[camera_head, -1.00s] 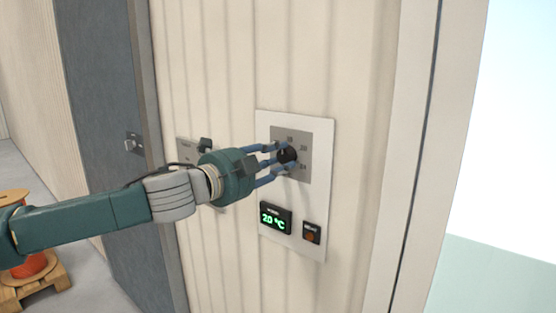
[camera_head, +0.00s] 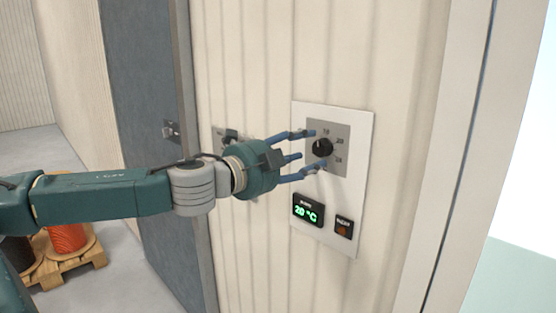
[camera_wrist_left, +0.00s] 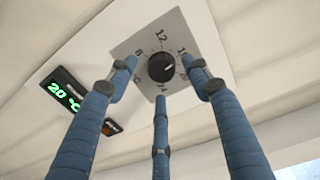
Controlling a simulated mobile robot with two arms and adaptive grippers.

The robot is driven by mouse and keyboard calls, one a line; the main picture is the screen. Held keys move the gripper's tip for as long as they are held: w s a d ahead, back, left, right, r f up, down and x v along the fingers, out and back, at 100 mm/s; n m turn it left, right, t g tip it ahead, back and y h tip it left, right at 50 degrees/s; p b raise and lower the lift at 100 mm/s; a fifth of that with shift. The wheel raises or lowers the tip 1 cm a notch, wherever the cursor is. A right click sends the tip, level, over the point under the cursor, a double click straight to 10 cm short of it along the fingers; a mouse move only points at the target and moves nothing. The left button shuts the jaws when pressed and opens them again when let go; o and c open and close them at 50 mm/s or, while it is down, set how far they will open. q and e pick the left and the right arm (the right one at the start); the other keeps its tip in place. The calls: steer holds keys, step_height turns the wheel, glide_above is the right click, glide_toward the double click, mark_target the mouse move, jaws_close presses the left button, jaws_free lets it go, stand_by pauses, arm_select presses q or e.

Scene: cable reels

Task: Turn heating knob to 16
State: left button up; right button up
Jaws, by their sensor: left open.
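The heating knob (camera_head: 322,147) is a round black dial on a grey square plate (camera_head: 343,128) with numbers around it. In the left wrist view the knob (camera_wrist_left: 161,67) shows between my fingers, with a 12 above it; other numbers are partly hidden by the fingers. My left gripper (camera_head: 310,150) is open. Its blue fingers reach towards the knob from the left, with the fingertips around or just in front of it. Whether any finger touches it, I cannot tell. My right gripper is not in view.
Below the knob, a black display (camera_head: 308,210) has green digits that look like 20 °C. A small dark switch (camera_head: 343,227) sits beside it on the white panel (camera_head: 360,185). A grey door (camera_head: 150,80) and an orange reel (camera_head: 68,236) on a pallet are at left.

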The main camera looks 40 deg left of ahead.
arm_select(q)
steer(key=s, duration=0.9)
steer(key=shift+s+a+r, duration=0.25)
steer(key=shift+a, duration=0.15)
steer(key=shift+w+d, duration=0.1)
